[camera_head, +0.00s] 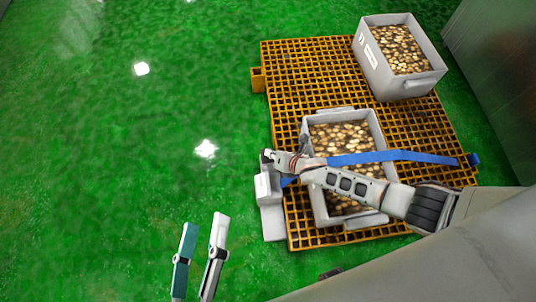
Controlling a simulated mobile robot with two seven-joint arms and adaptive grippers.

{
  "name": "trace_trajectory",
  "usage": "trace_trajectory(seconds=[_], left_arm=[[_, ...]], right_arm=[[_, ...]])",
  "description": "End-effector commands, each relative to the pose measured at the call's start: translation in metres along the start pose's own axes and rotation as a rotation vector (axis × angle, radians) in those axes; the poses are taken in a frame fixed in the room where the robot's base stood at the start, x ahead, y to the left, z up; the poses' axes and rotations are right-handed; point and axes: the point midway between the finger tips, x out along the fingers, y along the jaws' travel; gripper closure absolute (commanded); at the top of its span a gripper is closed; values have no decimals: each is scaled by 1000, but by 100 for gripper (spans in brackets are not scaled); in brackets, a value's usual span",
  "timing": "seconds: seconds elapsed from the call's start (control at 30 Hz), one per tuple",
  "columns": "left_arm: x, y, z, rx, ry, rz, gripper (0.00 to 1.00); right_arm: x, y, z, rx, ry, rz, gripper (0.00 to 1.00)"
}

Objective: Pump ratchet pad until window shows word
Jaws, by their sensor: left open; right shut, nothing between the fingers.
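A grey ratchet unit (265,188) with a paler plate (273,223) below it sits at the left edge of the orange grid pallet. A blue strap (362,158) runs from near it across the near grey bin to the pallet's right edge. My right gripper (267,155) is shut and empty, just above the ratchet unit's top; I cannot tell whether it touches. My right arm crosses over the near bin and hides part of the strap. My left gripper (203,222) is open and empty over the green floor. I cannot make out a window or any word.
The near grey bin (378,128) holds brown, potato-like pieces. A second filled bin (372,72) stands at the pallet's far right corner. The orange pallet (305,70) is bare at its far left. The green floor (110,130) is clear to the left; a grey wall (495,80) stands right.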

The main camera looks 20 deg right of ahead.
Motion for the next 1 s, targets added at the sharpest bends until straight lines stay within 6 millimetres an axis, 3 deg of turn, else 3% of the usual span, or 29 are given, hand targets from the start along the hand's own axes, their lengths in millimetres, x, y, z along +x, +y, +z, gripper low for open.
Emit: trace_trajectory(seconds=[0.47, 1.0], left_arm=[[0, 4, -6, 5, 10, 8, 51], [2, 33, -44, 40, 79, 60, 51]], right_arm=[[-3, 4, 4, -1, -2, 3, 100], [-24, 22, 24, -4, -8, 6, 100]])
